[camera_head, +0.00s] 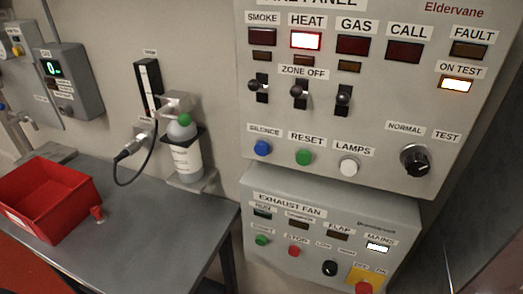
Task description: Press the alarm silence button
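The blue button (262,148) under the SILENCE label is at the lower left of the fire panel (375,100). Nothing covers it. The green RESET button (303,157) and the white LAMPS button (348,165) sit to its right in the same row. The SMOKE, GAS, CALL and FAULT lamps are dark. Neither of my grippers shows in this view.
Below is an exhaust fan panel (340,215) with its own buttons and a red knob (363,287) on yellow. A black cable hangs there.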

